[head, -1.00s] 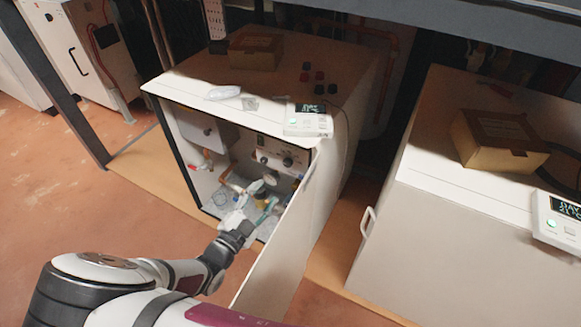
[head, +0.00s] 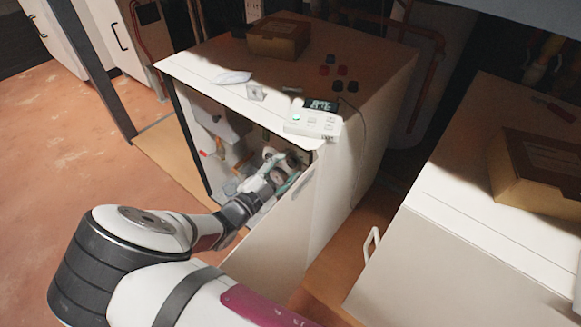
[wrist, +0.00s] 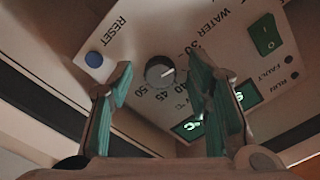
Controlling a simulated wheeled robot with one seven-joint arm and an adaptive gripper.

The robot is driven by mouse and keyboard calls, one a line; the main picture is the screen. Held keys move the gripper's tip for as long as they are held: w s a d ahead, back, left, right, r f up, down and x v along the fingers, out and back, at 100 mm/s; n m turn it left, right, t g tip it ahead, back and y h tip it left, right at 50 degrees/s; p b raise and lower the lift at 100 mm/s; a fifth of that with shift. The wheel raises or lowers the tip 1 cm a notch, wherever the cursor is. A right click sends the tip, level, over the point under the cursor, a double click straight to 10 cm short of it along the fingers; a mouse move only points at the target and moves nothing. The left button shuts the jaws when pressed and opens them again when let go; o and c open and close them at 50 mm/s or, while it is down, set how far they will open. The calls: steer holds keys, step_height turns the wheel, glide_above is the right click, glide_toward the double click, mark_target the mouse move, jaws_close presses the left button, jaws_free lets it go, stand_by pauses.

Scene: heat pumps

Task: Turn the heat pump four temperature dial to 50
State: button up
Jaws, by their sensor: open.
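The temperature dial (wrist: 160,72) is a dark round knob with a light pointer line, on a white control panel (wrist: 140,38) that appears tilted in the wrist view. Printed numbers, among them 30, 40, 45 and 50, ring the dial, and "WATER" is printed beside it. My gripper (wrist: 165,85) is open, with one green-padded finger on each side of the dial in the picture. I cannot tell whether either finger touches it. In the head view my gripper (head: 280,175) is inside the open white cabinet (head: 345,185), and my arm hides most of the panel.
The open cabinet door (head: 275,225) stands close to my arm. A cardboard box (head: 278,38) and a white controller (head: 314,120) are on the cabinet top.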

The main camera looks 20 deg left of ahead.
jaws_close()
